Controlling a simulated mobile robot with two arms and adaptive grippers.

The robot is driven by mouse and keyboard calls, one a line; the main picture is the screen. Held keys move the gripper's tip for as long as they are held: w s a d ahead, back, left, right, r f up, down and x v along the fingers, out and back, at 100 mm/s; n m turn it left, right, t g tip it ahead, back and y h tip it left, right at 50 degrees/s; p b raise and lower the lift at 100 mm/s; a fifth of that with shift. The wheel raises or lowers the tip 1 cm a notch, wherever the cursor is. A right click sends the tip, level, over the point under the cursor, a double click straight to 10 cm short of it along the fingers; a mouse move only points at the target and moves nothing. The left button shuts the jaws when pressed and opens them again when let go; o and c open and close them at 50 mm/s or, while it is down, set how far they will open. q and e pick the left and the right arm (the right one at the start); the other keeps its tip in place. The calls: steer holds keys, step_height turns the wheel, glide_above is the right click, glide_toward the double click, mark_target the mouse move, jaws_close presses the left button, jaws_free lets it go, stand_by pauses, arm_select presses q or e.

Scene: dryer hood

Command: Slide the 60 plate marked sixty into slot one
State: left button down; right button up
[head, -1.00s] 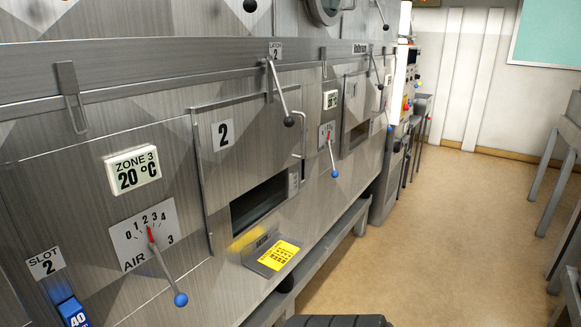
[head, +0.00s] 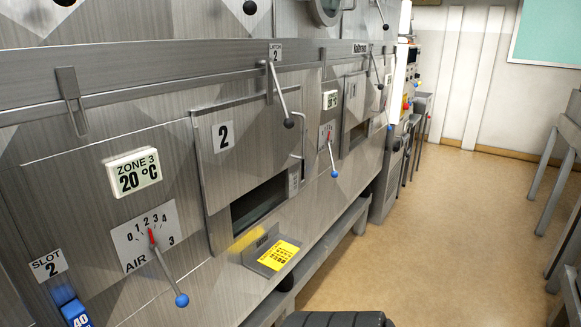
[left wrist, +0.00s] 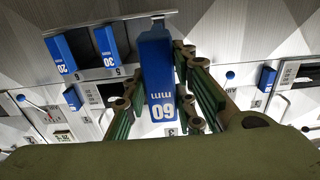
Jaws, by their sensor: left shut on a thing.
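The blue 60 plate (left wrist: 157,78) is in the left wrist view, its "60 mm" marking upside down. My left gripper (left wrist: 160,98) is shut on it, with green fingers on either side. The plate's far end overlaps the edge of a rack (left wrist: 98,74); I cannot tell whether it is still inside. In the head view, a label reading slot 2 (head: 48,265) is at the lower left, above a blue 40 plate (head: 75,314). I cannot make out slot one. My right gripper is in neither view.
In the left wrist view, a blue 20 plate (left wrist: 61,55) and a blue 30 plate (left wrist: 107,46) sit in the rack beside the 60 plate. The air lever (head: 168,275) and latch lever (head: 281,95) stick out from the machine front. Open floor (head: 420,240) lies to the right.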

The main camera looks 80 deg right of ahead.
arm_select(q)
steer(key=v, duration=0.6)
steer(key=shift+p, duration=0.4)
steer(key=shift+r, duration=0.1)
